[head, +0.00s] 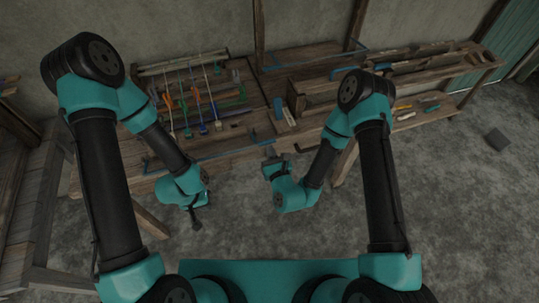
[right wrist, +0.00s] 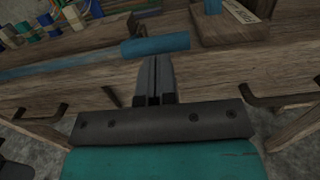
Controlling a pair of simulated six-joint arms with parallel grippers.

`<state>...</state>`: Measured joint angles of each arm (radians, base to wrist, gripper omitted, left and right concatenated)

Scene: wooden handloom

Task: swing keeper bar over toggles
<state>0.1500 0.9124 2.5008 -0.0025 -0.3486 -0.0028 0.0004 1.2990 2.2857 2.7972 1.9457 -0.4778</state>
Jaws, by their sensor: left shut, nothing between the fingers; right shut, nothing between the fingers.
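The wooden loom frame (head: 240,148) lies on the bench. Several small coloured pieces, probably the toggles (head: 203,128), hang on cords in a row near its front; some show at the top left of the right wrist view (right wrist: 50,20). A blue bar, probably the keeper bar (right wrist: 60,69), runs along the front beam, with a thicker blue grip (right wrist: 155,45) at its right end. My right gripper (right wrist: 154,62) is shut and empty, just in front of this grip; contact cannot be told. My left gripper (head: 196,224) is shut and empty, pointing down before the bench.
A small wooden block with a pale label (right wrist: 230,22) lies right of the blue grip. A long wooden rack (head: 400,72) stands at the back right. Loose tools (head: 415,107) lie on the right part of the bench. Open floor (head: 450,190) lies at the right.

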